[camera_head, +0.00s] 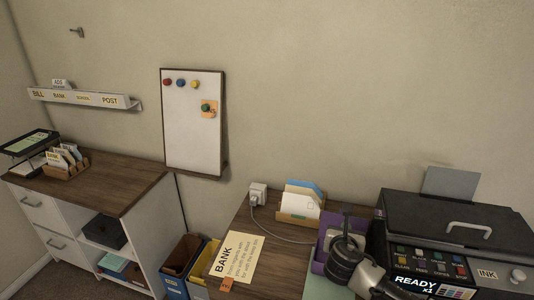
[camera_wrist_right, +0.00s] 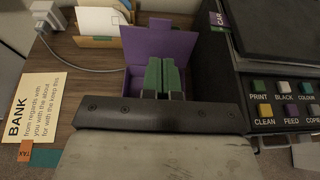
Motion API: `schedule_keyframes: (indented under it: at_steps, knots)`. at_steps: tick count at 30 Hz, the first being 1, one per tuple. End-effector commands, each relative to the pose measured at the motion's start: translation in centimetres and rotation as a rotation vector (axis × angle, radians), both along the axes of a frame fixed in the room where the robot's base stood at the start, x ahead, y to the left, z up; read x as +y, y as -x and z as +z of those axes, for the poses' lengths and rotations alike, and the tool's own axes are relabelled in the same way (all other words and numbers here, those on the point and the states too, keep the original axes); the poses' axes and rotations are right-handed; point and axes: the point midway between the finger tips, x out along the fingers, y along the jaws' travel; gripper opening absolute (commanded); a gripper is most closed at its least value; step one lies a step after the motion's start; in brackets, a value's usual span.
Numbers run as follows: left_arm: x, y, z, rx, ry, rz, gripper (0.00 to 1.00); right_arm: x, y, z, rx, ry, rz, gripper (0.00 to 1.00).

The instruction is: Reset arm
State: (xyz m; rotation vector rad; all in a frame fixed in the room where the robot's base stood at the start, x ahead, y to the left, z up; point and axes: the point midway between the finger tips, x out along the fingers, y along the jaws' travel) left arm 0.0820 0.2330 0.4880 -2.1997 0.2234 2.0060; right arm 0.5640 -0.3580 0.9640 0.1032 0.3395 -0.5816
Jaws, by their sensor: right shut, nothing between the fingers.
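My right gripper (camera_head: 346,222) is at the lower right of the head view, above the desk beside the printer. In the right wrist view its two green-tipped fingers (camera_wrist_right: 164,74) are together and empty. They are in front of the purple open box (camera_wrist_right: 152,45), which also shows behind the gripper in the head view (camera_head: 320,254). I cannot tell whether the fingers touch the box. My left gripper is not in view.
The black printer (camera_head: 440,222) stands close on the right. A BANK note (camera_head: 237,257) lies on the desk, left of the gripper. A letter holder (camera_head: 298,218) and a white plug (camera_head: 258,191) with its cord are behind. A whiteboard (camera_head: 193,130) hangs on the wall.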

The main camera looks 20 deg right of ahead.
Motion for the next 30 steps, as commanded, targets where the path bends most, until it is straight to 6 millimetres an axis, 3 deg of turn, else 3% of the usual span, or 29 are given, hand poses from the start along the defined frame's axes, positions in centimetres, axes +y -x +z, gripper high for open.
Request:
schedule_keyframes:
  at_steps: [5, 8, 10, 15, 21, 30]
  knots:
    - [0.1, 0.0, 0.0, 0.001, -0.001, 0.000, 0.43, 2.4, 2.2, -1.9, -0.022, -0.192, -0.049, 0.00]
    - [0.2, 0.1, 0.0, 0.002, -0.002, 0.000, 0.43, 5.7, 5.8, -4.2, -0.057, -0.496, -0.165, 0.00]
    - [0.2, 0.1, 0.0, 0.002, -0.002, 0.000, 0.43, 8.1, 9.3, -5.7, -0.083, -0.757, -0.306, 0.00]
    - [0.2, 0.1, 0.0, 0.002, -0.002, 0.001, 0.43, 12.2, 17.5, -7.2, -0.154, -1.286, -0.748, 0.00]
    - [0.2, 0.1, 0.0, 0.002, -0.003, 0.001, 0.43, 13.9, 23.4, -7.1, -0.235, -1.580, -1.154, 0.00]
    - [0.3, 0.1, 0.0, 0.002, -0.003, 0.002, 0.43, 14.9, 29.3, -6.1, -0.361, -1.772, -1.624, 0.00]
